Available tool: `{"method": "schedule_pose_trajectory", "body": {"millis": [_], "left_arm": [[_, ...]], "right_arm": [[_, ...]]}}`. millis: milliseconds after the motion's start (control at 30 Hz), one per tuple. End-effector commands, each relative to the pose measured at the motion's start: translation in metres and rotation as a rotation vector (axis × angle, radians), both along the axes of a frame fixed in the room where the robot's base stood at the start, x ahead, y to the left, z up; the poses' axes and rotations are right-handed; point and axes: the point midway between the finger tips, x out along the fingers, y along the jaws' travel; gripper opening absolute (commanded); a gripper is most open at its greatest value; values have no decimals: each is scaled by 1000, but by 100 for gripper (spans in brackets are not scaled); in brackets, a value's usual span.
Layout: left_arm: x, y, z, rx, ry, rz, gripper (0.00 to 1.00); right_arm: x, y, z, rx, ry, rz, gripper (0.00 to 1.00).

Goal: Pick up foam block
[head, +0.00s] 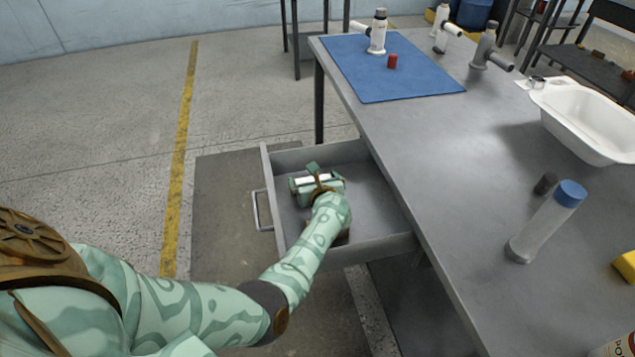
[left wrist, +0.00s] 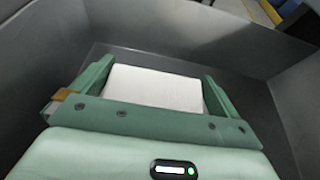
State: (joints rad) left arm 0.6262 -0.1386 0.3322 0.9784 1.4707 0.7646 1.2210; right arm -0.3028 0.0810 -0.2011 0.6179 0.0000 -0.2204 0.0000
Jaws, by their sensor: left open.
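A white block (left wrist: 155,88), which looks like the foam block, lies in the open drawer (head: 385,243). A strip of the white block (head: 312,180) also shows in the head view, partly hidden by my gripper. My left gripper (head: 316,177) is down inside the drawer over the block. In the left wrist view the fingers of my left gripper (left wrist: 155,82) stand on either side of the block. The gripper is open, with the block between its fingers; I cannot tell whether either finger touches it. My right gripper is not in view.
The drawer walls (left wrist: 45,70) close in around the gripper. Floor left of the drawer is clear.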

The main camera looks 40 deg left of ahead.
Motion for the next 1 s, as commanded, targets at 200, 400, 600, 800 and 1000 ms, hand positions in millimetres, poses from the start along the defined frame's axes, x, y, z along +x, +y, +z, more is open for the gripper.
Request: {"method": "schedule_pose_trajectory", "body": {"millis": [200,400,600,800,1000], "left_arm": [[0,0,1,0,-2,-1,94],[0,0,1,-1,-1,-1,69],[0,0,3,-1,-1,0,69],[1,0,42,-1,-9,1,69],[1,0,85,-2,-9,0,69]], "right_arm": [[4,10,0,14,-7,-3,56],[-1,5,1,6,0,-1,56],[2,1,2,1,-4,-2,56],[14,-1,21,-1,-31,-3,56],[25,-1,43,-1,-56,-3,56]]}}
